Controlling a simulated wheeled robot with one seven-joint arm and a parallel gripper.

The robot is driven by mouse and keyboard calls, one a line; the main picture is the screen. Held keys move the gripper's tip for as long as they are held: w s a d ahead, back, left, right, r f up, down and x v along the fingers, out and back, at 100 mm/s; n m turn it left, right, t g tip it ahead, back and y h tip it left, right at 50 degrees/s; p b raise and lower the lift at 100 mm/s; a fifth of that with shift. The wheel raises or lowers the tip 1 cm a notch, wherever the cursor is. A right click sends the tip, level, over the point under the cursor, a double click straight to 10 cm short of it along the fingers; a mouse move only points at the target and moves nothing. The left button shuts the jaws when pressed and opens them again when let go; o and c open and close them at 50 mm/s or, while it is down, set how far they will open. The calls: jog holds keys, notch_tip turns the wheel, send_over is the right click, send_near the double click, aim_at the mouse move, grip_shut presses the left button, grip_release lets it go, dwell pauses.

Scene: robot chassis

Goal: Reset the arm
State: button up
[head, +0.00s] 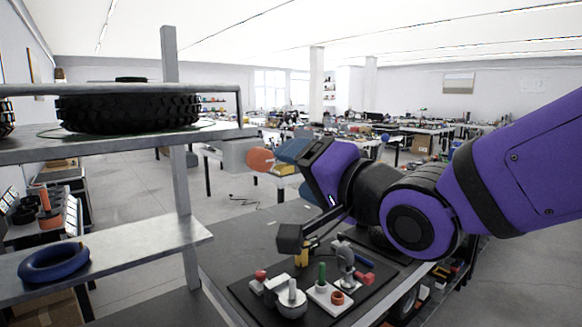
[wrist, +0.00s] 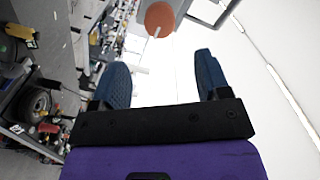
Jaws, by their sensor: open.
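My gripper (head: 298,170) is raised in the middle of the head view, above the dark work table (head: 238,234) and right of the metal shelf rack. My purple arm reaches in from the right. The blue fingers point left and away. In the wrist view, the fingers of my gripper (wrist: 160,68) stand wide apart with nothing between them. An orange round piece (head: 261,160) shows left of the fingers in the head view. An orange round piece (wrist: 160,17) also shows beyond the fingertips in the wrist view; I cannot tell its distance.
The metal rack (head: 174,205) stands close on the left, holding a black tire (head: 130,112) and a blue ring (head: 54,261). Below my gripper, a black board (head: 250,290) carries several small fittings, including a green peg (head: 322,272). Open floor lies behind the rack.

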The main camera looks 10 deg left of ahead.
jog(key=shift+s+d, duration=0.1)
jog(key=w+d+f+h, duration=0.15)
jog(key=d+h, duration=0.35)
jog(key=d, duration=0.5)
jog(key=d+f+h, duration=0.2)
jog(key=d+h, duration=0.3)
jog(key=d, duration=0.6)
jog(key=s+d+f+g+h, duration=0.3)
jog(key=s+d, duration=0.3)
jog(key=d, duration=0.4)
jog(key=shift+d+n, duration=0.2)
jog(key=shift+n, duration=0.2)
jog(key=s+d+g, duration=0.1)
jog(key=s, duration=0.1)
jog(key=s+d+f+g, duration=0.1)
jog(key=s+d, duration=0.1)
jog(key=s, duration=0.1)
jog(key=s+d+f+g, duration=0.1)
jog(key=s+d, duration=0.1)
jog(key=shift+s+n+h, duration=0.3)
jog(key=shift+n+h, duration=0.1)
jog(key=shift+c, duration=0.2)
